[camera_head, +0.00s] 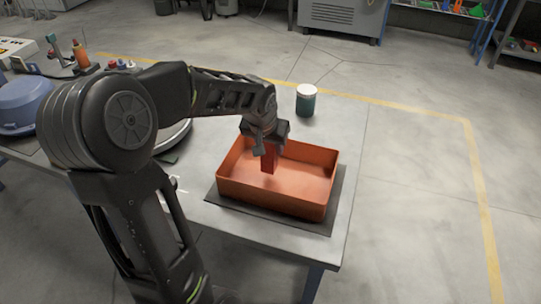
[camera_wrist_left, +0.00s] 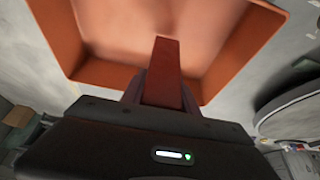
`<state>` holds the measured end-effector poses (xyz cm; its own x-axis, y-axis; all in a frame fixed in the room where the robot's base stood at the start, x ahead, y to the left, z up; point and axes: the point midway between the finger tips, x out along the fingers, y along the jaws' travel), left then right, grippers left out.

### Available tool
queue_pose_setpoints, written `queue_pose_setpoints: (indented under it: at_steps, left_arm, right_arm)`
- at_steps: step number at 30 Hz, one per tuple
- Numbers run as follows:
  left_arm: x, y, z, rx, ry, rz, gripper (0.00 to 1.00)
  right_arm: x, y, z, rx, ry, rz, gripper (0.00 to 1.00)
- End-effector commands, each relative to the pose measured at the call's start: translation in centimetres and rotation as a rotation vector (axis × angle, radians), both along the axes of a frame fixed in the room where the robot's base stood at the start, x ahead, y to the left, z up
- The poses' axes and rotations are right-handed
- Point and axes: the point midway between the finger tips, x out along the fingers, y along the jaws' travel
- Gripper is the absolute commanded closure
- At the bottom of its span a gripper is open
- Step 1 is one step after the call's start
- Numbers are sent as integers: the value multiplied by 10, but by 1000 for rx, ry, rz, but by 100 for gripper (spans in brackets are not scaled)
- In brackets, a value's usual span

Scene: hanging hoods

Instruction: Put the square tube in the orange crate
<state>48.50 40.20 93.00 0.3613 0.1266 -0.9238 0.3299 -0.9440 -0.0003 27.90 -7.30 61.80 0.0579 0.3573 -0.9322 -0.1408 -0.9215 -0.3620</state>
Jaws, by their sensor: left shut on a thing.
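The orange crate (camera_head: 286,202) stands on a dark mat on the table. My left gripper (camera_head: 268,146) is above the crate's far left part, pointing down. It is shut on a red square tube (camera_head: 268,161), which hangs upright with its lower end inside the crate's outline. I cannot tell whether the tube touches the crate floor. In the left wrist view the tube (camera_wrist_left: 165,72) juts out from the jaws over the crate (camera_wrist_left: 90,70). The tube's upper part is hidden by the jaws. My right gripper is not seen.
A dark green jar with a white lid (camera_head: 306,100) stands behind the crate. The dark mat (camera_head: 338,200) shows around the crate on the grey table (camera_head: 353,130). A blue rounded object (camera_head: 22,103) and small tools are at the left. The table's right edge is close to the crate.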

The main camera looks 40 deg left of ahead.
Motion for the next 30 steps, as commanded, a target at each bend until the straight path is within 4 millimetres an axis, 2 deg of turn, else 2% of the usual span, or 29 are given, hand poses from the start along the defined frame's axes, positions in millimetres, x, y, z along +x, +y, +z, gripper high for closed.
queue_pose_setpoints:
  at_steps: [2, 10, 23, 24, 30]
  left_arm:
    - [0, 0, -2, 0, -1, 0, 100]
    - [0, 0, -34, -1, 1, -1, 100]
    - [0, 0, -41, 0, -2, -1, 100]
    - [0, 0, -40, -1, 0, 0, 61]
    - [0, 0, -40, -1, 0, 0, 45]
  right_arm:
    - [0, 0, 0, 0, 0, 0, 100]
    - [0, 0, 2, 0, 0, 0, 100]
    - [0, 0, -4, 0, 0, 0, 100]
    - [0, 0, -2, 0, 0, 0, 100]
    - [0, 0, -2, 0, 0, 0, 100]
